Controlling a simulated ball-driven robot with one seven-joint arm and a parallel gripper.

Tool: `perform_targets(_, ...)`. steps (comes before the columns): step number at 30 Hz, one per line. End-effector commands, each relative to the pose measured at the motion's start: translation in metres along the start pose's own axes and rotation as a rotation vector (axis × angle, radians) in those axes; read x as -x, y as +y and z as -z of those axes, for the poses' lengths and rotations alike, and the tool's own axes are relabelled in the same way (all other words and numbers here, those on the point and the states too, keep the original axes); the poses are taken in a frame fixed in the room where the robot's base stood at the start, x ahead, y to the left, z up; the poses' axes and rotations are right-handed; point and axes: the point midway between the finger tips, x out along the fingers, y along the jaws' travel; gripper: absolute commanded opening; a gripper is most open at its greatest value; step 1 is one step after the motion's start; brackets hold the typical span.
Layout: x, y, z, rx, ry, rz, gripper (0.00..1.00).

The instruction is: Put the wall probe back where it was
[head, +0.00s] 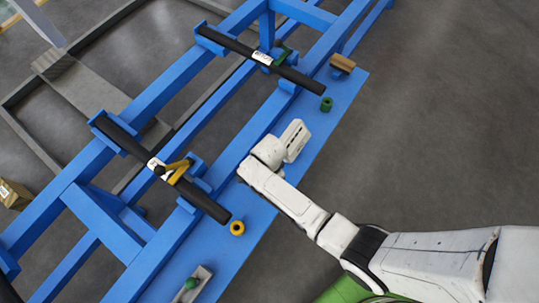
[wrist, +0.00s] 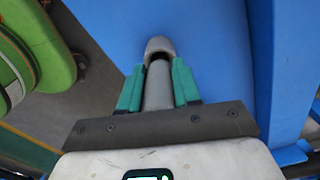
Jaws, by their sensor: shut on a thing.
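In the wrist view, my gripper (wrist: 158,82) has its two green fingers closed on a grey rod with a rounded, hooked-looking end, which I take to be the wall probe (wrist: 158,95). The rod points away from the palm, with a dark opening under its rounded tip, in front of a blue surface. I cannot tell whether the tip touches that surface. In the head view, my white gripper (head: 295,140) is over the blue shelf, between the two dark pipes. Its fingers and the probe are hidden there.
The blue frame (head: 262,125) carries a dark pipe with a yellow clamp (head: 178,172) and another with a green clamp (head: 284,55). On the shelf are a yellow ring (head: 237,228), a green ring (head: 326,104), a brown block (head: 342,63) and a grey tray (head: 203,277). Floor at right is clear.

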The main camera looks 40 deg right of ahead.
Motion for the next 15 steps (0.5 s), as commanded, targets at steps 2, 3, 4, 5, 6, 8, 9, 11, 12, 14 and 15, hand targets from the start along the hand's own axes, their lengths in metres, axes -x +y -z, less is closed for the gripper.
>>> perform_targets(2,-0.0024,-0.0002,0.0,0.0,0.0,0.0,0.33)
perform_targets(3,-0.0017,-0.0002,0.0,0.0,0.0,0.001,0.37)
perform_targets(4,-0.0016,-0.0002,0.0,0.0,0.0,0.0,0.4)
perform_targets(5,-0.0016,-0.0002,0.0,0.0,0.0,0.0,0.43)
perform_targets(6,-0.0016,-0.0001,0.0,0.0,0.0,0.0,0.47)
perform_targets(8,-0.0016,-0.0001,0.0,0.0,0.0,0.0,0.52)
perform_targets(9,-0.0016,-0.0001,0.0,0.0,0.0,0.0,0.56)
perform_targets(11,-0.0016,0.0,0.0,0.0,0.0,0.0,0.58)
perform_targets(12,-0.0016,0.0,0.0,0.0,0.0,0.0,0.58)
perform_targets(14,-0.0016,0.0,0.0,0.0,0.0,0.0,0.58)
perform_targets(15,-0.0016,0.0,0.0,0.0,0.0,0.0,0.58)
